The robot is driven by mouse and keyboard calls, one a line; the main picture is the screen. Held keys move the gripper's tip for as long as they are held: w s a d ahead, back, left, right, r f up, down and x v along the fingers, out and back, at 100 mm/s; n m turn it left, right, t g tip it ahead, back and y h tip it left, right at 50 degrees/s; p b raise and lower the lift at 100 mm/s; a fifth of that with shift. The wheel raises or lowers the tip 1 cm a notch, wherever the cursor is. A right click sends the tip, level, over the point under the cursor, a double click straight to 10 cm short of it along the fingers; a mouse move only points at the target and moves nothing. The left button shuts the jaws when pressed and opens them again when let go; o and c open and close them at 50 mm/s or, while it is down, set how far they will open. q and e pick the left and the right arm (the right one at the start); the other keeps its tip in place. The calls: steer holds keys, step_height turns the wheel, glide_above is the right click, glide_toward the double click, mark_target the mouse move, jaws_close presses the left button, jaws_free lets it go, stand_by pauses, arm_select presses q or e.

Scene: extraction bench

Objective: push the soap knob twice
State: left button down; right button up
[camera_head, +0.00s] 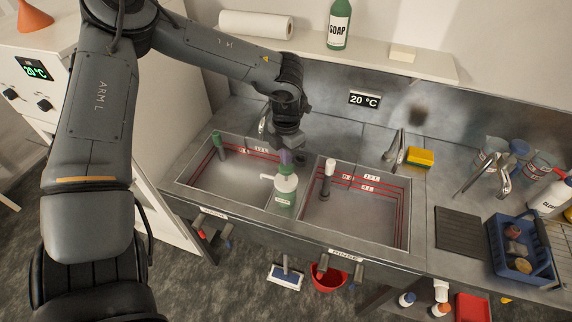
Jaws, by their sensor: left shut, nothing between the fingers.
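A soap dispenser (285,191) with a pale green body, a label and a white pump top stands on the divider between the two sinks. Its spout points left. The soap knob is at the top of the pump, largely hidden beneath my left gripper. My left gripper (287,158) points down from above, shut and empty, with its purplish fingertips right at or just over the knob. I cannot tell whether they touch it. My right gripper is not in view.
Two steel sinks (408,180) flank the dispenser, with a green-topped post (217,141) and a white-topped post (329,167) in them. A faucet (395,148) and yellow sponge (420,157) are behind right. A green SOAP bottle (339,26) stands on the shelf.

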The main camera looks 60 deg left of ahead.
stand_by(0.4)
arm_select(q)
step_height(320, 180, up, 6)
steer(key=p, duration=0.4)
steer(key=shift+s, duration=0.1)
stand_by(0.6)
